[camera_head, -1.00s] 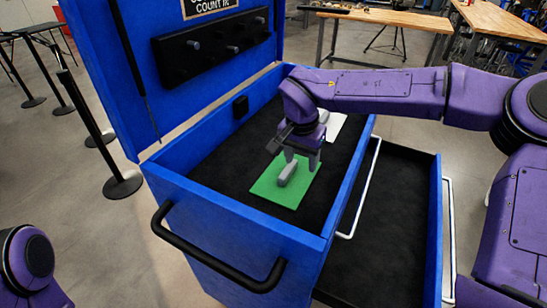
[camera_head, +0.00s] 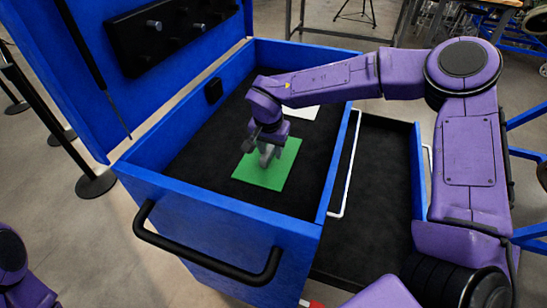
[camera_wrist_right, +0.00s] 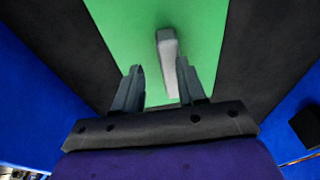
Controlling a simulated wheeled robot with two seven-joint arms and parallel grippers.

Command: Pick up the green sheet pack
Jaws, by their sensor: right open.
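The green sheet pack (camera_head: 262,177) lies flat on the dark floor of the blue chest's top compartment. A grey raised grip block stands on it; in the right wrist view the block (camera_wrist_right: 168,62) is upright in the picture, on the green sheet (camera_wrist_right: 125,30). My right gripper (camera_head: 268,160) is over the pack, pointing down, its fingers close to the block. In the right wrist view the open fingers (camera_wrist_right: 158,88) are spread, with the block's near end between them. I cannot tell whether they touch it. My left gripper is not in view.
The blue chest (camera_head: 215,215) has a black front handle (camera_head: 205,262) and a raised lid at left. A white sheet (camera_head: 300,112) lies behind the pack. A lower dark drawer (camera_head: 375,180) stands open at right. A post (camera_head: 95,185) stands left.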

